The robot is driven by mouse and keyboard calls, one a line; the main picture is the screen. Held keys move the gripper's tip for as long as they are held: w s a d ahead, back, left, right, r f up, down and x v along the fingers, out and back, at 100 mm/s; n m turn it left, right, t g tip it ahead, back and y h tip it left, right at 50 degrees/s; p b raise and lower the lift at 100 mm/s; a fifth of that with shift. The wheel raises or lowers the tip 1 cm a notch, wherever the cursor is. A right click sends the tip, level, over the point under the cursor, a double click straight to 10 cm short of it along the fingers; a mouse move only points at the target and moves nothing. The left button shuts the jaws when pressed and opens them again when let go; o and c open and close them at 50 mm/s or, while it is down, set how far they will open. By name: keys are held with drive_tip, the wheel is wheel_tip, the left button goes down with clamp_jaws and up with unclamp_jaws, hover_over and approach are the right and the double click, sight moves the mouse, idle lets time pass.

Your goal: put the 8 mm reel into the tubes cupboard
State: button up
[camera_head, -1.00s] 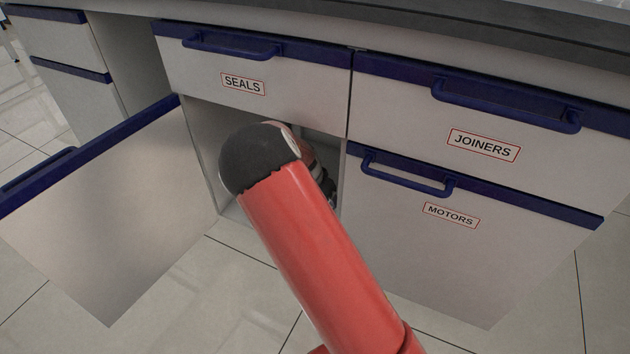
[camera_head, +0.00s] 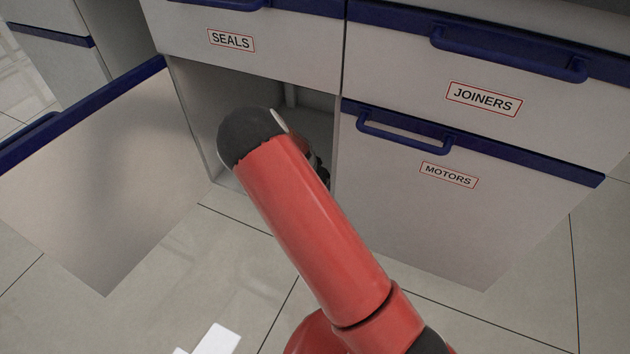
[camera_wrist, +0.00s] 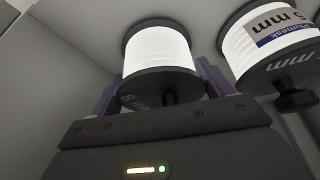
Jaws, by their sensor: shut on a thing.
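An open cupboard (camera_head: 196,125) lies under the SEALS drawer in the head view, its door (camera_head: 95,190) swung out to the left. No label on this cupboard shows. My arm reaches into it, and the arm and the cupboard front hide my gripper in that view. In the wrist view my gripper (camera_wrist: 158,78) is shut on a reel (camera_wrist: 158,50) of white tubing with black flanges. The marking on its lower flange is partly readable and looks like 8 mm. The reel is between the two bluish fingers. Whether it touches a shelf or floor is hidden.
A second reel (camera_wrist: 265,45), its label reading 5 mm, is close on the right in the wrist view. Pale walls surround both reels. The JOINERS drawer (camera_head: 484,98) and MOTORS front (camera_head: 448,175) are shut, right of the opening.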

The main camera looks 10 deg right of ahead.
drive_tip(key=shift+f, duration=0.15)
drive_tip(key=o, duration=1.1)
drive_tip(key=p+v, duration=0.2)
drive_tip(key=v, duration=1)
drive_tip(key=shift+p, duration=0.35)
drive_tip(key=shift+s+a, duration=0.1)
